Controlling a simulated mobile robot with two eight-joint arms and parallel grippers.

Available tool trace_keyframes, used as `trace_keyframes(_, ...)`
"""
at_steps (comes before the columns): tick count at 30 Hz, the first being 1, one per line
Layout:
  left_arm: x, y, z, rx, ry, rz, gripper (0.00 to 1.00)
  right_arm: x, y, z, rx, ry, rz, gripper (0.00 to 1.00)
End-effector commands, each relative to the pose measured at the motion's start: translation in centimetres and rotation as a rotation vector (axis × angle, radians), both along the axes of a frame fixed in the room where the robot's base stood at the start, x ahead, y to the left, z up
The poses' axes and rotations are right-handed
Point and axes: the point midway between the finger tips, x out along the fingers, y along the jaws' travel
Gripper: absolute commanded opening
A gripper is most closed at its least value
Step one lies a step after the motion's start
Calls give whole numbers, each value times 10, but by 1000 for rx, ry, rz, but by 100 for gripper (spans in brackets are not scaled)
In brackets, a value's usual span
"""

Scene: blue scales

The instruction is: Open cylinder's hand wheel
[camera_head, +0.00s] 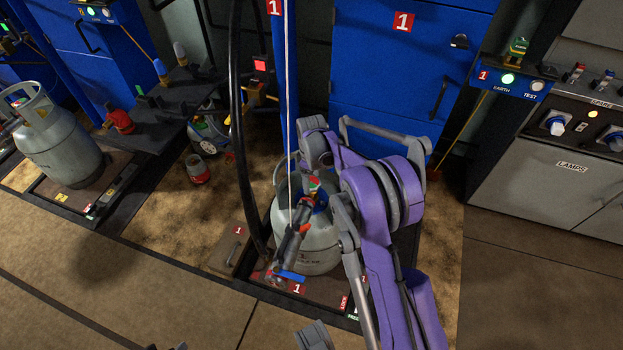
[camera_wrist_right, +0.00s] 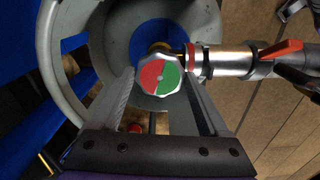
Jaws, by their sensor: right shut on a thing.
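The hand wheel (camera_wrist_right: 159,75) is a silver knob with a red and green face on top of the grey gas cylinder (camera_head: 320,248). In the head view, a small part of the hand wheel (camera_head: 313,184) shows beside my purple right arm. In the right wrist view, my right gripper (camera_wrist_right: 159,72) has one finger on each side of the wheel and is shut on it. A silver regulator fitting (camera_wrist_right: 225,62) joins the valve just right of the wheel. My right arm hides part of the cylinder in the head view. My left gripper does not show clearly.
The cylinder's collar (camera_wrist_right: 50,60) curves around the valve and gripper. A dark hose (camera_head: 240,130) and a blue post (camera_head: 283,70) stand close by. A blue cabinet (camera_head: 390,85) is behind, a grey panel (camera_head: 545,165) at right, and another cylinder (camera_head: 62,150) at left.

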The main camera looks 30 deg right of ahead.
Motion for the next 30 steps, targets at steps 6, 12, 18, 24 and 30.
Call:
trace_keyframes(6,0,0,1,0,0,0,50,1,0,1,0,-1,103,23)
trace_keyframes(12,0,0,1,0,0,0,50,1,0,1,0,-1,147,23)
trace_keyframes(18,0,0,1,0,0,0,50,1,0,0,-1,-2,160,23)
trace_keyframes(24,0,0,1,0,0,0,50,1,0,0,-1,-2,159,23)
trace_keyframes(30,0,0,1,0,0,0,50,0,0,0,0,-1,159,100)
